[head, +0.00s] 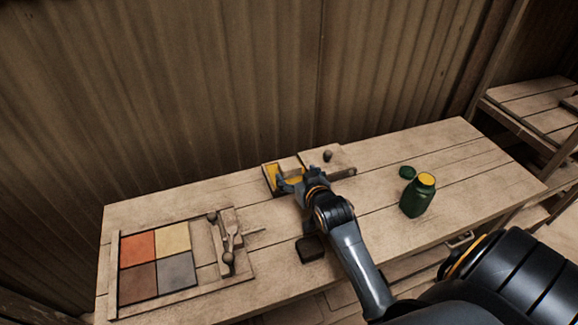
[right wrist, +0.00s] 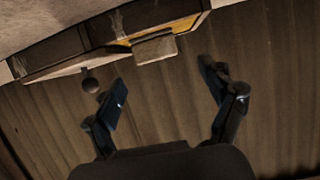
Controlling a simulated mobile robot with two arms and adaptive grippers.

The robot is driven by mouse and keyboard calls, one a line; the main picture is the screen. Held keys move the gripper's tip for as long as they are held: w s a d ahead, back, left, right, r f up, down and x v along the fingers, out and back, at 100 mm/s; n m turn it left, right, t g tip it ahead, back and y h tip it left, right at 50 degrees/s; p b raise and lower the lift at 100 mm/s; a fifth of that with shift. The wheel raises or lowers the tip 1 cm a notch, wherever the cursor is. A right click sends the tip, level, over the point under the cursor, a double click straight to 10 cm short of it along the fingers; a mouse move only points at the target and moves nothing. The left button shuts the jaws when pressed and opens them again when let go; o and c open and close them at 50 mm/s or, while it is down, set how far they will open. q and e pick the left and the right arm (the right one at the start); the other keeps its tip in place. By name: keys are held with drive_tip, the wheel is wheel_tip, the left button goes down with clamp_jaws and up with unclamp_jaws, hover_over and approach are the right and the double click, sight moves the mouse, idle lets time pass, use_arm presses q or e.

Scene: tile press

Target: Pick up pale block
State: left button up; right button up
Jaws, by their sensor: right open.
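A small pale block (right wrist: 154,49) shows in the right wrist view, at the edge of a wooden press box (right wrist: 62,50) with a yellow inside. It lies beyond my right gripper's fingertips, roughly between their lines and not touched. My right gripper (right wrist: 163,77) is open and empty, its two fingers spread wide. In the head view the right gripper (head: 288,182) is over the front of the press box (head: 310,160) at the table's back edge, and its fingers and wrist hide part of the box. I cannot make out the pale block there. My left gripper is not in view.
A dark block (head: 311,248) is near the front edge.

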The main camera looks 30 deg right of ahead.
sight(291, 166)
drive_tip(key=shift+x, duration=0.8)
drive_tip(key=shift+w+d+f, duration=0.1)
drive_tip(key=shift+w+f, duration=0.05)
drive_tip(key=shift+w, duration=0.15)
drive_tip(key=shift+x, duration=0.85)
drive_tip(key=x, duration=0.3)
drive_tip(key=shift+w+d+p, duration=0.15)
drive_tip(key=shift+p, duration=0.2)
drive_tip(key=shift+w, duration=0.15)
drive_tip(key=shift+c, duration=0.6)
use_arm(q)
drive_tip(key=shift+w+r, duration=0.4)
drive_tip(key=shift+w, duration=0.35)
use_arm(e)
drive_tip(key=c, duration=1.1)
